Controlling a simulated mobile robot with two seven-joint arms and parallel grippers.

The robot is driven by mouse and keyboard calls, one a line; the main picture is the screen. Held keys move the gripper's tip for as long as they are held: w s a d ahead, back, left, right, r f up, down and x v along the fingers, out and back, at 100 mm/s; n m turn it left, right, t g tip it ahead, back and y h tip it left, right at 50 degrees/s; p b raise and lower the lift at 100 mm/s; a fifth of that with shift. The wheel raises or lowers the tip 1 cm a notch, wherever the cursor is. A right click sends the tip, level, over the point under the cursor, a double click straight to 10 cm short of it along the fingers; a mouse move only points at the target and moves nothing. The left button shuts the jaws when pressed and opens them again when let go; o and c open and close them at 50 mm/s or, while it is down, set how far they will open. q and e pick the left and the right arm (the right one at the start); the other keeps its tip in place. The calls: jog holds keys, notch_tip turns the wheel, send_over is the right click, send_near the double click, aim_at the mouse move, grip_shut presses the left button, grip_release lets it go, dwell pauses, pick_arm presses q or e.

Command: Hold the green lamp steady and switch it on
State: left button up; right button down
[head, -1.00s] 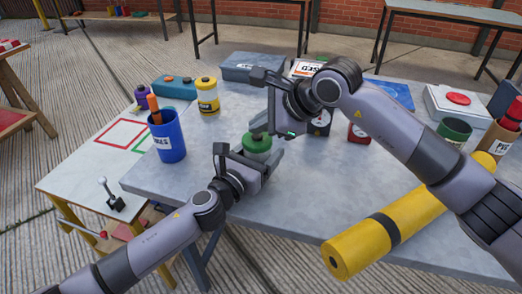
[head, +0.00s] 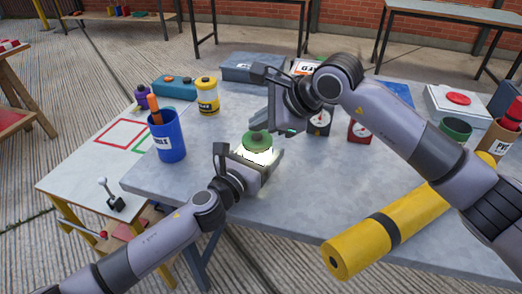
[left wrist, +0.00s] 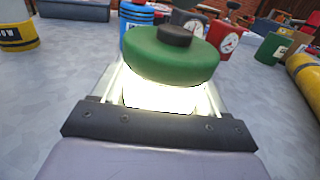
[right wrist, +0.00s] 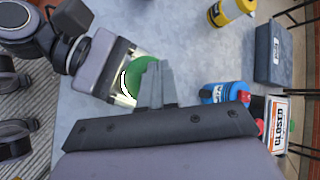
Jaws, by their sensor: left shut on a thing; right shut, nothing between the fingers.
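The green lamp (head: 257,142) stands upright on the grey table, with a green cap, a dark button on top and a brightly glowing body. In the left wrist view the lamp (left wrist: 172,57) fills the space between the fingers, and its light shines below the cap. My left gripper (head: 262,158) is shut on the lamp's body. My right gripper (head: 284,127) is shut and empty, just behind and to the right of the lamp, apart from the button in the head view. In the right wrist view its closed fingertips (right wrist: 154,72) overlap part of the green cap (right wrist: 138,80).
Two dial gauges, one black (head: 319,122) and one red (head: 359,130), stand right of my right gripper. A blue cup (head: 167,138) and a yellow jar (head: 207,97) stand left. A yellow roll (head: 365,240) lies at the front right. Table between is clear.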

aim_at(261, 137)
notch_tip(261, 137, up, 6)
dwell(0.8)
pick_arm(q)
jog(key=o, duration=1.3)
jog(key=shift+o, duration=0.2)
